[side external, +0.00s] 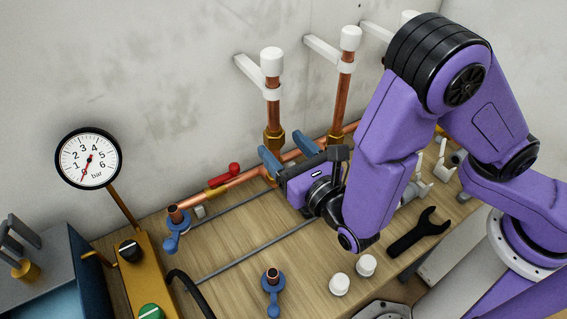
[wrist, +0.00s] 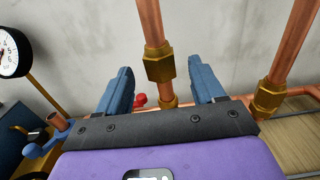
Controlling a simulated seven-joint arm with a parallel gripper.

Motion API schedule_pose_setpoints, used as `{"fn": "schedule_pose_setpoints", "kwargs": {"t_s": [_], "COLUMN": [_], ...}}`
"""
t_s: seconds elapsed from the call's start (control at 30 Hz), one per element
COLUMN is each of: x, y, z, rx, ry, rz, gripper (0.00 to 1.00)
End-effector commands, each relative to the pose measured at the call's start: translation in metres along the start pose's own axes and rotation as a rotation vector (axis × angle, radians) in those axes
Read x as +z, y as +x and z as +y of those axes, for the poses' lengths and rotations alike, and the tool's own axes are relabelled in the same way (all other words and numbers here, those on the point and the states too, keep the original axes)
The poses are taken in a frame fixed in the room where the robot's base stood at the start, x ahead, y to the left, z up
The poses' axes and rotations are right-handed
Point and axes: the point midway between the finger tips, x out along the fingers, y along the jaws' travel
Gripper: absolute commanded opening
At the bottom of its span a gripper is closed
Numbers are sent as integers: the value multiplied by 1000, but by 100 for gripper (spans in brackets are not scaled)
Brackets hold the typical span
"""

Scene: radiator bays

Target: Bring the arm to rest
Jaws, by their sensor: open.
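My gripper (side external: 290,160) is open, with its two blue fingers apart. In the side external view it is above the board near the copper pipe run, close to the left upright pipe (side external: 273,112). In the wrist view my gripper (wrist: 163,90) shows both blue fingers spread, and a brass fitting (wrist: 159,63) on a copper upright appears between them. Nothing is held between the fingers. Whether a finger touches the pipe or the fitting, I cannot tell.
A second upright pipe (side external: 343,75) stands to the right. A red-handled valve (side external: 224,177) sits on the pipe run. A gauge (side external: 88,158) and brass manifold (side external: 148,275) are at left. A black wrench (side external: 420,232), white caps (side external: 340,284) and a blue valve (side external: 273,288) lie around the board.

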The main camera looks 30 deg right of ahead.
Motion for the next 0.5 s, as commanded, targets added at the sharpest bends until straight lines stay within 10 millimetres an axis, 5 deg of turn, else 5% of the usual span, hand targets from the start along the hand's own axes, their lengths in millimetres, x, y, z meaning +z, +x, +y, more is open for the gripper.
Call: {"fn": "schedule_pose_setpoints", "kwargs": {"t_s": [0.23, 0.5], "x": [0, 0], "y": [-25, -31], "z": [0, 0], "rx": [2, 0], "ry": [0, 1], "rz": [0, 0], "gripper": [68, 68]}}
